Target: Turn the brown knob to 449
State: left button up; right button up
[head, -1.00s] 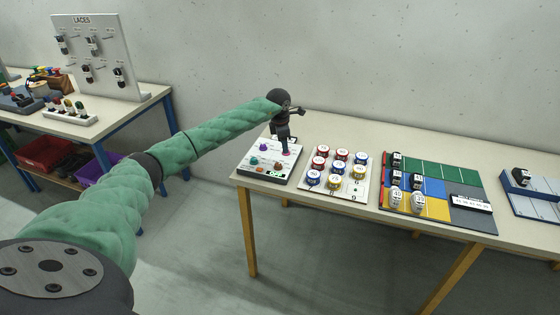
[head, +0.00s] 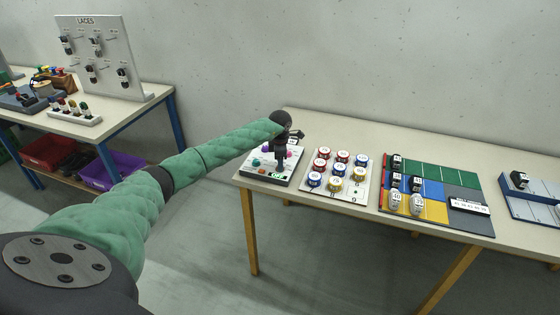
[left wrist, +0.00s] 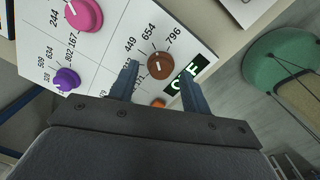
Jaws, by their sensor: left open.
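The brown knob (left wrist: 161,66) stands on a white panel in the left wrist view, with a short white mark on its top. The printed number 449 (left wrist: 130,44) lies to its upper left, with 654 and 796 further round the dial. Which number the mark points to, I cannot tell for sure. My left gripper (left wrist: 158,71) is open, with one finger on each side of the brown knob; contact is not clear. In the head view my left gripper (head: 280,161) is over the front of the knob panel (head: 253,171) and hides the brown knob. My right gripper is not in view.
A pink knob (left wrist: 83,14) and a purple knob (left wrist: 66,79) sit left of the brown one. A lit display (left wrist: 186,78) is partly covered by a finger. A board of coloured round pieces (head: 328,190) stands close right of the panel.

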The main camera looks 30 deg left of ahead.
pick_arm(q)
jog(key=shift+f, duration=0.35)
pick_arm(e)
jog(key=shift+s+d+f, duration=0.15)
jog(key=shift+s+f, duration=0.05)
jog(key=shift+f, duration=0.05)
pick_arm(q)
jog(key=c, duration=1)
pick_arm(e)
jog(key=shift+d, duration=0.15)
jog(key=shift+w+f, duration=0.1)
